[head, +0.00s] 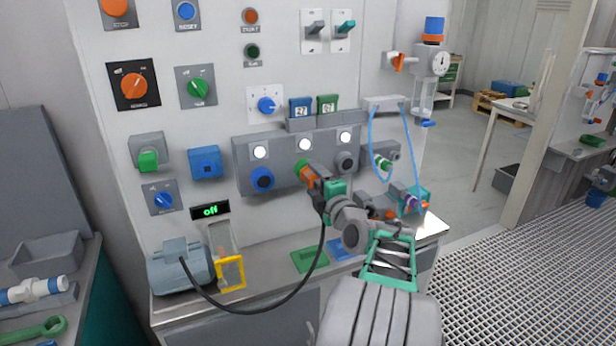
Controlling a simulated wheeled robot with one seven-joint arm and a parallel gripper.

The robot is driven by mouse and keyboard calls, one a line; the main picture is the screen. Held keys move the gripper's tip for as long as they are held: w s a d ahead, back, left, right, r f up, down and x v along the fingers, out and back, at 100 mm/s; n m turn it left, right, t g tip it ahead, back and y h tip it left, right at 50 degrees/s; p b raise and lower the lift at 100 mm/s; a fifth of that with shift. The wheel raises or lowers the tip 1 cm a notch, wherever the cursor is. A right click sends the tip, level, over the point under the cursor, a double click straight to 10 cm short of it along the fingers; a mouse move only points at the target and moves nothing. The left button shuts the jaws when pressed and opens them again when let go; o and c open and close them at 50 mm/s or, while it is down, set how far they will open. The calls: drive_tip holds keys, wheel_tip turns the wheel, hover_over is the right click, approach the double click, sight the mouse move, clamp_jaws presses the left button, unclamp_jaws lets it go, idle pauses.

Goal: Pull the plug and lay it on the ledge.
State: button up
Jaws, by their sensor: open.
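The plug (309,175) is orange with a green collar at the panel. It sits at the middle socket of the grey socket block (283,185). A black cable (291,300) runs from a grey-blue motor-like unit (180,268) on the ledge up to behind my gripper. My gripper (320,186) is at the plug's outer end, with its jaws open. My gripper and wrist hide the plug's rear, so I cannot tell whether the jaws touch it. The ledge (262,270) is the grey counter below the panel.
A green pad (310,258) and a blue pad (341,249) lie on the ledge. A yellow-framed clear piece (230,272) stands beside the motor-like unit. A blue socket (262,179) and a dark socket (346,161) flank the plug. Blue hoses (373,145) hang to the right.

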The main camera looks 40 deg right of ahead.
drive_tip(key=shift+w+d, duration=0.25)
drive_tip(key=shift+w, duration=0.35)
drive_tip(key=shift+b, duration=2.15)
drive_tip(key=shift+c, duration=0.5)
clamp_jaws()
drive_tip(key=shift+s+f, duration=0.1)
idle(0.4)
drive_tip(key=shift+s+a+b, duration=0.15)
drive_tip(key=shift+s+b, duration=0.4)
drive_tip(key=b+v, duration=0.4)
drive_tip(key=shift+s+a+r, duration=0.2)
drive_tip(key=shift+s, duration=0.15)
